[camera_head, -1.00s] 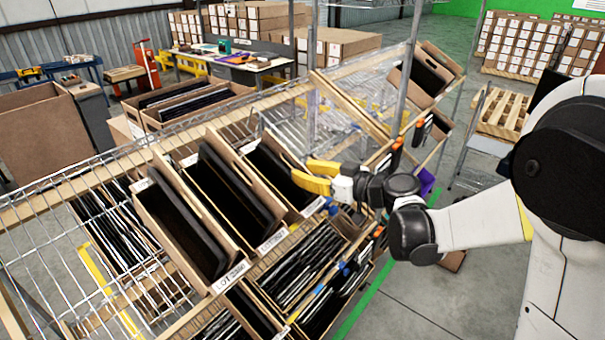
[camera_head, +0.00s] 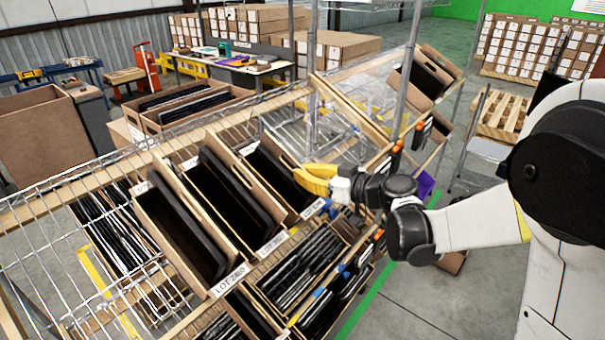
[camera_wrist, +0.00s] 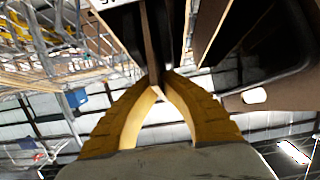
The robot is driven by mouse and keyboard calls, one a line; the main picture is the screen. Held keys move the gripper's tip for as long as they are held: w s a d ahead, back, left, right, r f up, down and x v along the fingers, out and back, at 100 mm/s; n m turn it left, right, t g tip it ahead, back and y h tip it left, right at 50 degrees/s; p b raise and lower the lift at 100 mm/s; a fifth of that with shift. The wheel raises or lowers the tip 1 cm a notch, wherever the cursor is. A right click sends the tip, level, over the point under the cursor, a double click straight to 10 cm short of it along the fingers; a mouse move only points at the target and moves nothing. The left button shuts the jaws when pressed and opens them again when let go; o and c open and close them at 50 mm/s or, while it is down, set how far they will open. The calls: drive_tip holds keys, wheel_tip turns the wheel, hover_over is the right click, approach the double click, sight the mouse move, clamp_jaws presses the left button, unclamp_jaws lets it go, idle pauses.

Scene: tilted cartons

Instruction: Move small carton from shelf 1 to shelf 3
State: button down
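Three tilted open brown cartons holding black items lie side by side on the upper wire shelf in the head view. The rightmost, smaller carton (camera_head: 268,188) has a white label on its front end. My gripper (camera_head: 308,179), with yellow fingers, is at this carton's right side wall. In the wrist view my gripper (camera_wrist: 162,80) has its fingertips brought together around the edge of a brown carton wall (camera_wrist: 151,45). The carton still rests on the shelf. The fingertips' far side is hidden in the head view.
The middle carton (camera_head: 222,200) and left carton (camera_head: 170,225) stand close beside it. Cartons of thin dark items (camera_head: 300,265) fill the level below. A metal rack post (camera_head: 404,85) rises behind my gripper. The upper shelf right of the small carton has bare wire (camera_head: 335,130).

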wheel_tip(320, 180, up, 8)
drive_tip(key=p, duration=0.5)
drive_tip(key=shift+f, duration=0.1)
idle(0.5)
